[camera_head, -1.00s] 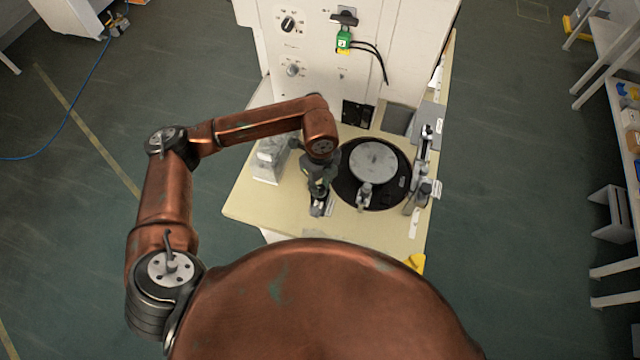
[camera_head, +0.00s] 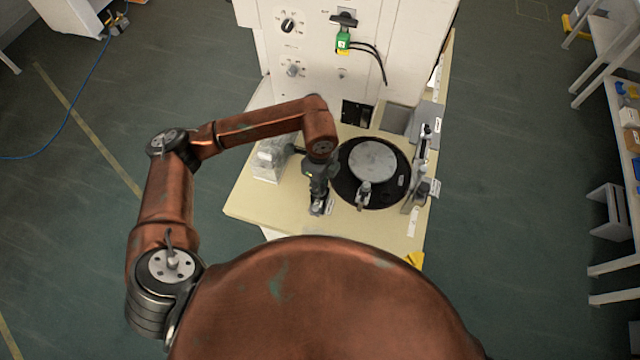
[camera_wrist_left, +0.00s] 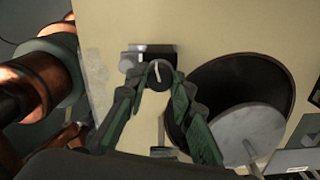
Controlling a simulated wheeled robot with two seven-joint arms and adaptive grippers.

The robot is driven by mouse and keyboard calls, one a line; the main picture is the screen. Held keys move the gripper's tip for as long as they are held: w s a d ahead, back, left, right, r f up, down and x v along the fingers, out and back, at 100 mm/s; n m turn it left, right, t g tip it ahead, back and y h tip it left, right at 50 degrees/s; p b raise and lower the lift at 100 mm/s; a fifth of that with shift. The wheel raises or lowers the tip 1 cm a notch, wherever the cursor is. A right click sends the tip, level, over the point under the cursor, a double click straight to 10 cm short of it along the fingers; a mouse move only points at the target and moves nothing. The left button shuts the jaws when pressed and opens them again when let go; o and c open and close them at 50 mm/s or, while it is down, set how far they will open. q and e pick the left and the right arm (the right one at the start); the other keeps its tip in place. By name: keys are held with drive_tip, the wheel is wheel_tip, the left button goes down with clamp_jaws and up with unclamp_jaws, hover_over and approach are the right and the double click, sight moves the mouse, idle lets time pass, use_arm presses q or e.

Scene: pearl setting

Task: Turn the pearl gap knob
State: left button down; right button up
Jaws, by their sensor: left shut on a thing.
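The gap knob (camera_wrist_left: 160,74) is a dark round knob with a white pointer line, in the left wrist view at the upper middle. It sits at a small grey block (camera_wrist_left: 146,54) on the cream table. My left gripper (camera_wrist_left: 158,88) has its two green-and-dark fingers around the knob, one tip on each side, shut on it. In the head view my left gripper (camera_head: 318,198) points down at the table left of the black disc, and hides most of the knob. My right gripper is not in view.
A black round base with a grey plate (camera_head: 372,160) stands just right of the gripper. A clear box (camera_head: 268,158) is to the left. A white panel (camera_head: 325,55) with dials rises behind. A grey upright fixture (camera_head: 420,175) stands at the table's right side.

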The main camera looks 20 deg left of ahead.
use_arm(q)
drive_tip(key=c, duration=1.7)
unclamp_jaws()
drive_tip(key=shift+o, duration=0.2)
wheel_tip(320, 180, up, 12)
